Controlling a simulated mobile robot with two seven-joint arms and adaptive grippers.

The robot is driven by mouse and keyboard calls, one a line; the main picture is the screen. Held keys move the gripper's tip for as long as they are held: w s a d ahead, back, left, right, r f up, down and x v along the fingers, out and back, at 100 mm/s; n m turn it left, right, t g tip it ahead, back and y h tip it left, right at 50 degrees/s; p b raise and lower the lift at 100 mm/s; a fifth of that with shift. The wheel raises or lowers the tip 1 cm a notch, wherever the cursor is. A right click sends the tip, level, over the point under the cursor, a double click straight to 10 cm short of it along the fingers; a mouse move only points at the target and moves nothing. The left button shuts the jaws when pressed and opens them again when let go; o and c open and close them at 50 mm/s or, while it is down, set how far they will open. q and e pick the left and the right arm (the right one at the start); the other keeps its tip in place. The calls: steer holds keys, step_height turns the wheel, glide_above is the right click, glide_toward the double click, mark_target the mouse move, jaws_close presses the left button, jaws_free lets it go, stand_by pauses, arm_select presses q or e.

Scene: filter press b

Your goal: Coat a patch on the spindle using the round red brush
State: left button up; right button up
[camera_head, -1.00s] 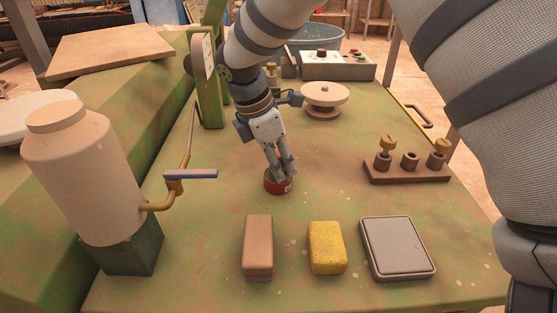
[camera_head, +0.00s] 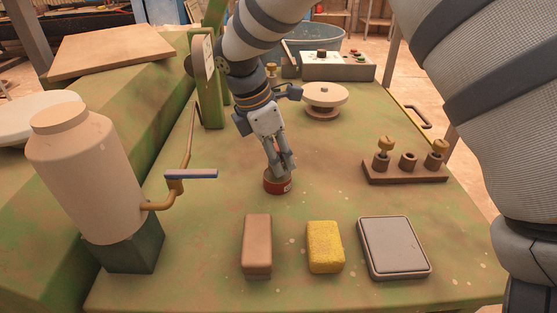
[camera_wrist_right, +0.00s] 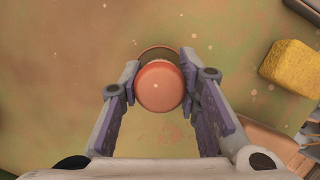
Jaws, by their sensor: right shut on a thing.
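In the right wrist view the fingers (camera_wrist_right: 158,90) press on both sides of the brush's round, pale red top (camera_wrist_right: 158,86). The bristles are hidden. I cannot tell which part is the spindle; a thin copper-coloured rod (camera_head: 191,135) rises behind the crank. My left gripper is not in view.
In front lie a brown block (camera_head: 257,245), a yellow sponge (camera_head: 325,246) and a grey flat box (camera_head: 394,248). A cream canister (camera_head: 85,175) with a crank handle (camera_head: 192,174) stands left. A peg rack (camera_head: 405,173) is right; a round disc (camera_head: 325,94) stands behind.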

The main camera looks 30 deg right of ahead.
steer(key=shift+r+p, duration=0.45)
steer(key=shift+r, duration=2.35)
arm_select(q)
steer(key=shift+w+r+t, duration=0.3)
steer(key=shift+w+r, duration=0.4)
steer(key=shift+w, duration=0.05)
arm_select(e)
steer(key=shift+f, duration=0.1)
